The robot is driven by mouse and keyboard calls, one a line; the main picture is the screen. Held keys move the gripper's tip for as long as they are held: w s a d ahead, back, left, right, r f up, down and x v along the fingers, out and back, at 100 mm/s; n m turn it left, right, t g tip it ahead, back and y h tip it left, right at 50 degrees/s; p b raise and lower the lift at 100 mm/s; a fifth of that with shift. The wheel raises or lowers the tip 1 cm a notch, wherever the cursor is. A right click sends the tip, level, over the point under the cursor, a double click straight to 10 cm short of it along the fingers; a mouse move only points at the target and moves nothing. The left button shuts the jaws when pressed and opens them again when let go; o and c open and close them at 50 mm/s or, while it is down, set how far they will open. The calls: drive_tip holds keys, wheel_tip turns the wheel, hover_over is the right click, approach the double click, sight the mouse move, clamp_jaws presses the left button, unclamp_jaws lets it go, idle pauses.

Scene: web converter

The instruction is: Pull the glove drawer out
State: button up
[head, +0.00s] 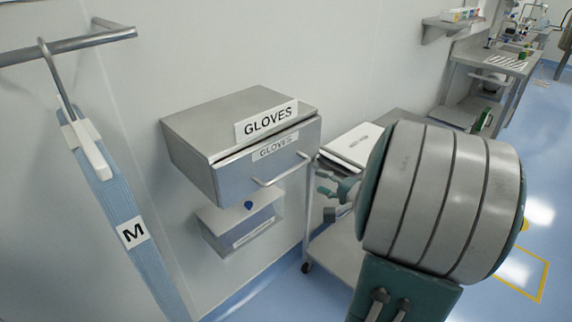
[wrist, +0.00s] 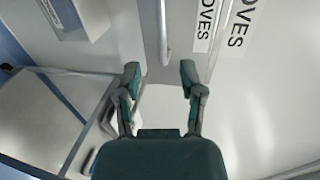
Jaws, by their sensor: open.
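The glove drawer (head: 235,181) is in a grey metal box (head: 210,117) on the wall, with a GLOVES sign on top and a GLOVES label on its front. A thin dark gap runs along the drawer's top edge; I cannot tell if it is slightly out. Its bar handle (head: 281,171) is on the front. My gripper (head: 328,196) is open and empty, just right of the handle and apart from it in the head view. In the wrist view, the open fingers (wrist: 160,72) point toward the drawer front, with the handle (wrist: 163,30) ahead between them.
A smaller box (head: 240,224) with a blue knob sits below the drawer. A metal cart (head: 333,250) with a white case (head: 352,144) stands right of it. A rail with a hanger and a blue garment marked M (head: 133,232) is at left. Blue floor is open at right.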

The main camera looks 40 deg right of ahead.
sight(291, 172)
drive_tip(key=x, duration=1)
drive_tip(key=shift+w+a, duration=0.25)
drive_tip(key=shift+a, duration=0.4)
clamp_jaws()
